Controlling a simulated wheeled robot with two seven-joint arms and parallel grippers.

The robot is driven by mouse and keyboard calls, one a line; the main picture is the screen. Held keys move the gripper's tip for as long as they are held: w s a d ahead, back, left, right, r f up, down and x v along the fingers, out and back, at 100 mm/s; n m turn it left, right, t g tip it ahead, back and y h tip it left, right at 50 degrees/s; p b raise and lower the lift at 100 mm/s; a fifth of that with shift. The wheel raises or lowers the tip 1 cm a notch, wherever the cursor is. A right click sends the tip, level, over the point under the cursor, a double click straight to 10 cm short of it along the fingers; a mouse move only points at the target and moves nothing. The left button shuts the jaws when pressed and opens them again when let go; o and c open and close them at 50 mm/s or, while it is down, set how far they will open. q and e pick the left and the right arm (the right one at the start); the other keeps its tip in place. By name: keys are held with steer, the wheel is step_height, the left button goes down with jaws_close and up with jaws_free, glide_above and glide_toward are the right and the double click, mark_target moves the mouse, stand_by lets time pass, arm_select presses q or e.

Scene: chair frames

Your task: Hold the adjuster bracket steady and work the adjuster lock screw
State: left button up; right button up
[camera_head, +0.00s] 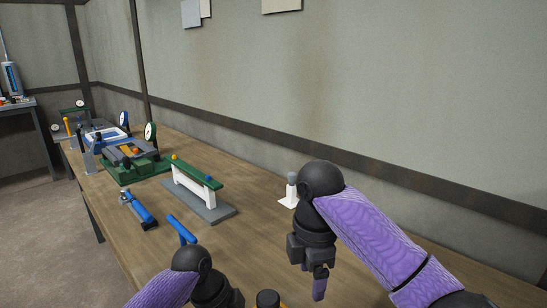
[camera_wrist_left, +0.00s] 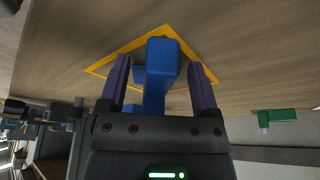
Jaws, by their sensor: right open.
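In the left wrist view, a blue bracket-like part (camera_wrist_left: 162,65) stands over a yellow square outline (camera_wrist_left: 133,45) on the wooden table. My left gripper's two purple fingers (camera_wrist_left: 160,85) are apart on either side of it, with gaps showing. I take this part for the adjuster bracket. In the head view my left gripper is mostly cut off at the bottom edge. My right gripper (camera_head: 313,281) points down over the table, open and empty, right of the left arm. A black round knob (camera_head: 268,298) shows at the bottom edge; I cannot tell whether it is the lock screw.
On the bench (camera_head: 255,245) stand a green-topped rack (camera_head: 197,178) on a grey base, a green and blue fixture (camera_head: 133,162) with dials, and a white-based post (camera_head: 289,190). A blue tool (camera_head: 139,209) and a blue bar (camera_head: 182,230) lie nearer. A wall runs behind.

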arm_select(q)
steer(key=v, duration=1.2)
